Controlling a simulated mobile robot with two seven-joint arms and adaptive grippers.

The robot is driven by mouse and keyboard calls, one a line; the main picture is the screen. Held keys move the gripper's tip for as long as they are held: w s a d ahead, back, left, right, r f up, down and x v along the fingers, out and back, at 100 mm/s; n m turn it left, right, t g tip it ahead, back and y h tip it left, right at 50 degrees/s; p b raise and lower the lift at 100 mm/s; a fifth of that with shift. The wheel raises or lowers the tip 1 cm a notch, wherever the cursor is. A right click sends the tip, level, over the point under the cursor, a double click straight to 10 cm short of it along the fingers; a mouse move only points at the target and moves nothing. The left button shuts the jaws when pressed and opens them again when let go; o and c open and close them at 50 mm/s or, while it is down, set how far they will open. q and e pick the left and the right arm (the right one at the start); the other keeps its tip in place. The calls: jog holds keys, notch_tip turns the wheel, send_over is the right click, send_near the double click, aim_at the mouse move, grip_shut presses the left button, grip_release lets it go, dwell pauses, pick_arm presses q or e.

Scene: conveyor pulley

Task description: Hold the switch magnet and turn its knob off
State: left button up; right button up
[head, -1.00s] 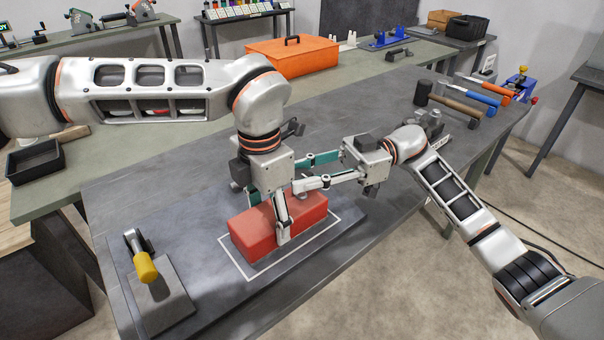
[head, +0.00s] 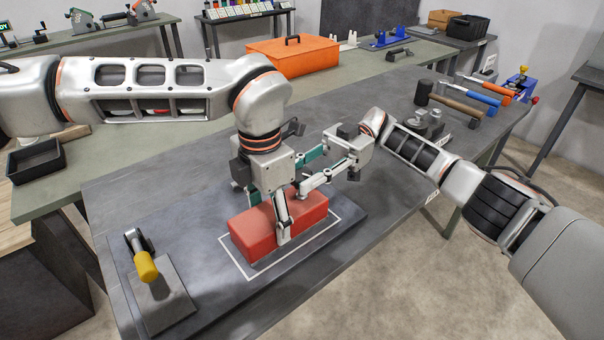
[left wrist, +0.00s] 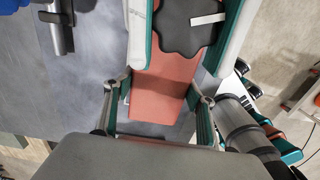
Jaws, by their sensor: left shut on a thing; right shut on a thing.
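The switch magnet, a red block (head: 252,236), lies inside a white outline on the dark bench plate. My left gripper (head: 268,212) points down over it and is shut across its sides; the red top (left wrist: 165,85) shows between the fingers in the left wrist view. The knob (left wrist: 185,27) is dark and lobed, with a white mark, on the magnet's top; arms mostly hide it in the head view. My right gripper (head: 304,186) reaches in from the right at the knob and is shut on it, though the contact is largely hidden.
A toggle clamp with a yellow handle (head: 145,267) stands at the plate's left end. Hammers (head: 455,103) lie at the bench's far right. An orange toolbox (head: 293,57) and a black tray (head: 35,160) sit on the rear table.

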aim_at(303, 173)
dwell(0.4)
jog(key=o, duration=1.1)
jog(key=shift+w, duration=0.1)
jog(key=shift+d, duration=0.1)
notch_tip(303, 173, up, 10)
jog(key=shift+r, duration=0.1)
